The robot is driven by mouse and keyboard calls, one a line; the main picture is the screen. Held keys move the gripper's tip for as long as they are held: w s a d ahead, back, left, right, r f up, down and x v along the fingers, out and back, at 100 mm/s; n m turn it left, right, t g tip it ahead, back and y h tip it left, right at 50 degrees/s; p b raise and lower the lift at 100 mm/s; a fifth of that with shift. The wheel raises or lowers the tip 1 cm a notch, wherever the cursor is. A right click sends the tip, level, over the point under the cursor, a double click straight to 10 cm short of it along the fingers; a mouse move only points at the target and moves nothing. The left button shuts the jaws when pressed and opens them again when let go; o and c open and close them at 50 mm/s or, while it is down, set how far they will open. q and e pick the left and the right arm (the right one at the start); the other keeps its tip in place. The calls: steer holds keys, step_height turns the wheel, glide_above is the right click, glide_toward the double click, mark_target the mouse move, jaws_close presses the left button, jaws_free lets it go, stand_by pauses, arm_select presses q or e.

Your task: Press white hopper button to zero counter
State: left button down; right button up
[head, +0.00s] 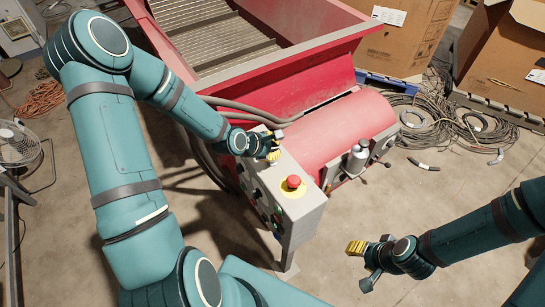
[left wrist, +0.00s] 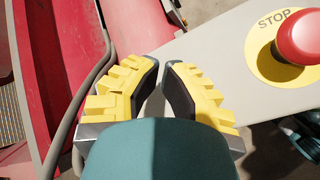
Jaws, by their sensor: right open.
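The hopper's grey control box (head: 300,205) carries a red stop button (head: 293,182) on a yellow disc on its top and several small buttons on its side. I cannot make out a white button among them. My left gripper (head: 276,146) is over the far end of the box, beyond the stop button. In the left wrist view its yellow fingers (left wrist: 162,75) stand a small gap apart with nothing between them; the stop button (left wrist: 300,38) is at the right. My right gripper (head: 362,263) is open and empty over the floor at the lower right.
The red hopper (head: 320,80) with its ribbed chute is behind the box. A red cylinder housing (head: 340,125) and a small grey fitting (head: 357,160) are to the right. Coiled cables (head: 440,115) and cardboard boxes (head: 405,35) lie further back. A fan (head: 18,145) stands at the left.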

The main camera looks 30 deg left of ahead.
arm_select(q)
step_height(320, 180, up, 5)
steer(key=p, duration=0.4)
steer(key=shift+p, duration=0.35)
stand_by(0.8)
